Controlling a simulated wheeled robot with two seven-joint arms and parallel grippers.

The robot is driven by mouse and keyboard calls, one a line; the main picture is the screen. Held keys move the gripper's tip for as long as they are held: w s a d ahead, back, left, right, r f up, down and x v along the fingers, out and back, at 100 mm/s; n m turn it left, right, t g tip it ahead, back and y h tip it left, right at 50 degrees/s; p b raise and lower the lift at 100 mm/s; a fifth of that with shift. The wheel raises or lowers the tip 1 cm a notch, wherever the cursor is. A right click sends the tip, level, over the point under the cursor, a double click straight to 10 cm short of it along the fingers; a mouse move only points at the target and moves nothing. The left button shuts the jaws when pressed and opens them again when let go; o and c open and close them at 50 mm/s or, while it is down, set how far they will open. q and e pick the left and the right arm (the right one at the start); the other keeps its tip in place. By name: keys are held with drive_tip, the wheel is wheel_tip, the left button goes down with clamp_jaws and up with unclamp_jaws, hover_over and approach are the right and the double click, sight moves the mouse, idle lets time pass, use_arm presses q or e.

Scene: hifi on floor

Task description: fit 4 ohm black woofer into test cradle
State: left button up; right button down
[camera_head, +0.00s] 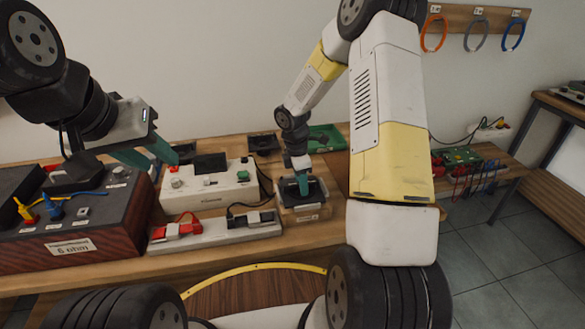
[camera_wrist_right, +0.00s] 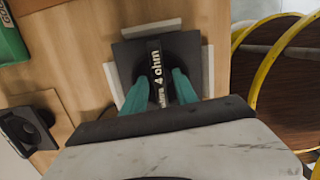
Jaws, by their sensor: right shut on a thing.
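The black woofer (camera_wrist_right: 190,50) has a square plate and a "4 ohm" label in the right wrist view. In the head view the woofer (camera_head: 313,193) is at the test cradle (camera_head: 304,215), a light wooden block on the bench. Pale cradle edges (camera_wrist_right: 208,72) show around the plate in the wrist view; I cannot tell whether it is fully seated. My right gripper (camera_head: 302,184) is shut on the woofer's middle part, its teal fingers (camera_wrist_right: 158,85) on both sides of the label. My left gripper (camera_head: 158,158) is open and empty, above the bench at left.
A white tester (camera_head: 208,190) stands left of the cradle, with a grey strip of red and black clips (camera_head: 215,232) in front. A dark "6 ohm" box (camera_head: 75,225) is at far left. A green tray (camera_head: 328,138) and another black speaker (camera_head: 263,143) lie behind.

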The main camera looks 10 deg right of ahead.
drive_tip(key=c, duration=0.9)
unclamp_jaws()
drive_tip(key=shift+r, duration=0.1)
drive_tip(key=r, duration=0.5)
drive_tip(key=a+r, duration=0.1)
drive_tip(key=r, duration=0.1)
drive_tip(key=shift+r, duration=0.3)
drive_tip(key=shift+r, duration=0.15)
wheel_tip(320, 180, up, 8)
drive_tip(key=shift+f, duration=0.1)
drive_tip(key=shift+s, duration=0.1)
